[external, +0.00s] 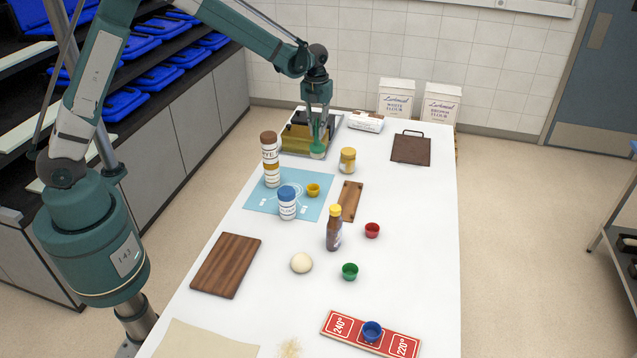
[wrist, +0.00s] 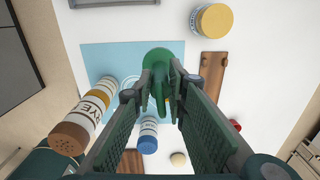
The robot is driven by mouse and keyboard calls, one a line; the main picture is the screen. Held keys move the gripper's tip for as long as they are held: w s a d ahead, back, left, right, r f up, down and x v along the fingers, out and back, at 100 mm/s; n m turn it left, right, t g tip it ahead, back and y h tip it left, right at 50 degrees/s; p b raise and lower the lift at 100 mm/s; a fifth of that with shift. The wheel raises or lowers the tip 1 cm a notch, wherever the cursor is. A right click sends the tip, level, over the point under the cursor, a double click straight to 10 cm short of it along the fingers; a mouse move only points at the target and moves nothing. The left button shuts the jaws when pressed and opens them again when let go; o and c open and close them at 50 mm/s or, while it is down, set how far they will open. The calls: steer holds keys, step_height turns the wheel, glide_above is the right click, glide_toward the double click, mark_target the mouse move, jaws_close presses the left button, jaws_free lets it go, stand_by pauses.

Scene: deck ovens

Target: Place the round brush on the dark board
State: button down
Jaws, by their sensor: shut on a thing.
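My gripper (external: 318,112) is shut on the round brush (external: 317,148), which has a green top and pale bristles underneath. The brush hangs upright below the fingers, near the far end of the table; I cannot tell whether it touches the table.
A grey tray with a brass-coloured box (external: 296,138) stands left of the brush. A yellow-lidded jar (external: 348,160) stands close to its right, and a white packet (external: 366,121) lies behind. Bottles stand on the blue mat (external: 262,207). The table between jar and dark board is clear.

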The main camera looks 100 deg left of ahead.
steer(key=s+d+r+b, duration=0.1)
steer(key=d+r, duration=0.1)
steer(key=d, duration=1.3)
steer(key=d+r+b, duration=0.1)
steer(key=d+r, duration=0.1)
steer(key=d, duration=1.2)
steer(key=s+d, duration=0.5)
steer(key=d, duration=0.3)
steer(key=s+d+f+m+b, duration=0.1)
steer(key=s+d, duration=0.4)
steer(key=d, duration=0.4)
steer(key=s+d+f+b, duration=0.1)
steer(key=s+d, duration=0.4)
steer(key=d, duration=0.3)
steer(key=shift+s+d+f, duration=0.2)
steer(key=shift+d, duration=0.05)
steer(key=shift+f, duration=0.1)
step_height(320, 180, down, 6)
steer(key=shift+f, duration=0.15)
